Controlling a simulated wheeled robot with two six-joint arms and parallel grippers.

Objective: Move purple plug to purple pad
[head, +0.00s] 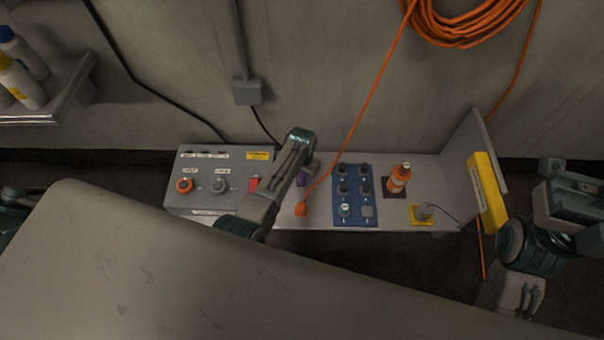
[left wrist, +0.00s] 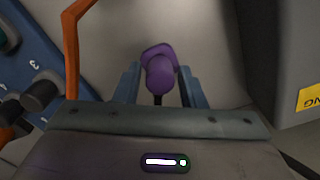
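A purple plug (left wrist: 160,76) shows in the left wrist view between the two bluish fingers of my left gripper (left wrist: 159,85). Narrow gaps show on both sides of it, so the gripper looks open around or just short of it. A flat-sided purple shape (left wrist: 157,50) lies right behind the plug; I cannot tell whether it is the purple pad or part of the plug. In the head view a bit of purple (head: 301,181) shows on the bench beside my left gripper (head: 308,178), mostly hidden by my arm.
An orange plug (head: 300,209) with its cable stands close by. A grey control box (head: 205,172) is left.

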